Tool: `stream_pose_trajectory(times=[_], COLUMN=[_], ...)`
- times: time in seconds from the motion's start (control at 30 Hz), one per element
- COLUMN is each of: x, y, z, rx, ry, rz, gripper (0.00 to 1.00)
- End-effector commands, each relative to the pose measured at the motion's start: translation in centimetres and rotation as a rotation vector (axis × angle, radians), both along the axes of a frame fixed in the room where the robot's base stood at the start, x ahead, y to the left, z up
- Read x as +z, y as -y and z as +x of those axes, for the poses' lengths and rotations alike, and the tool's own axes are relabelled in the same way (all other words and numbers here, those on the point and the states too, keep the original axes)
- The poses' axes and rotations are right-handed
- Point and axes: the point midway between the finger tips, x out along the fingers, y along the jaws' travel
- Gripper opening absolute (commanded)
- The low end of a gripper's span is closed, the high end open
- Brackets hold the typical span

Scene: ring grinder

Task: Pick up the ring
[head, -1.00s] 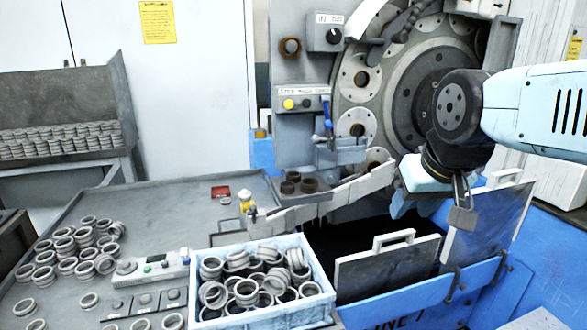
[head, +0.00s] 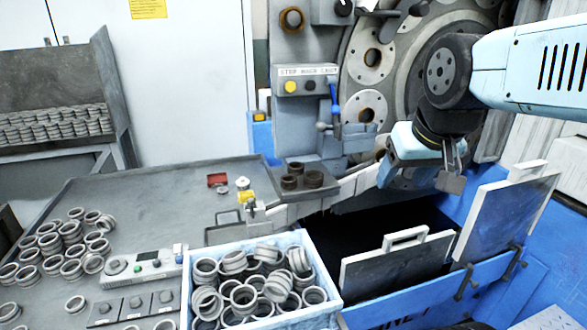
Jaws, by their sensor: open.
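Many grey metal rings (head: 240,297) lie heaped in a light-blue crate at the front centre. More loose rings (head: 72,233) lie on the left of the grey table. A few darker brown rings (head: 292,178) stand on a small grey ledge by the grinder. My gripper (head: 452,178) is right of the ledge, in front of the grinder's big wheel, its fingers pointing down. It holds nothing that I can see and is well apart from all the rings. The pictures do not show which ring is meant.
The light-blue crate (head: 337,302) stands at the table's front edge. Two handled panels, a low one (head: 395,270) and a taller one (head: 505,215), stand below my gripper. A control box (head: 145,267) sits left of the crate. The middle of the grey table (head: 130,200) is mostly bare.

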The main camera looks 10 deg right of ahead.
Motion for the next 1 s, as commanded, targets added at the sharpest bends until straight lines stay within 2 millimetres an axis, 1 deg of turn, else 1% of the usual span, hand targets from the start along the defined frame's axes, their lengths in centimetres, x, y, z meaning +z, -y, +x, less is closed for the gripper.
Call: stream_pose_trajectory(times=[0.03, 0.07, 0.17, 0.23, 0.33, 0.47, 0.5, 0.67, 0.7, 0.8, 0.9, 1.0], x=[0.2, 0.4, 1.2, 1.7, 2.1, 2.3, 2.3, 1.6, 1.2, 0.4, -0.4, -1.0], y=[-0.2, -0.5, -1.3, -1.9, -3.0, -4.7, -5.3, -7.9, -8.6, -10.3, -11.8, -12.9], z=[0.9, 1.5, 4.2, 6.4, 9.6, 13.8, 15.2, 20.4, 21.6, 24.5, 26.6, 28.1], rx=[0.006, 0.008, 0.021, 0.032, 0.050, 0.072, 0.079, 0.107, 0.115, 0.131, 0.144, 0.153], ry=[-0.007, -0.009, -0.019, -0.027, -0.038, -0.051, -0.055, -0.071, -0.076, -0.084, -0.090, -0.094], rz=[-0.001, -0.001, -0.002, -0.002, -0.004, -0.007, -0.007, -0.008, -0.008, -0.008, -0.008, -0.009], gripper=[0.67, 0.69, 0.79, 0.85, 0.85, 0.85, 0.85, 0.85, 0.85, 0.85, 0.85, 0.85])
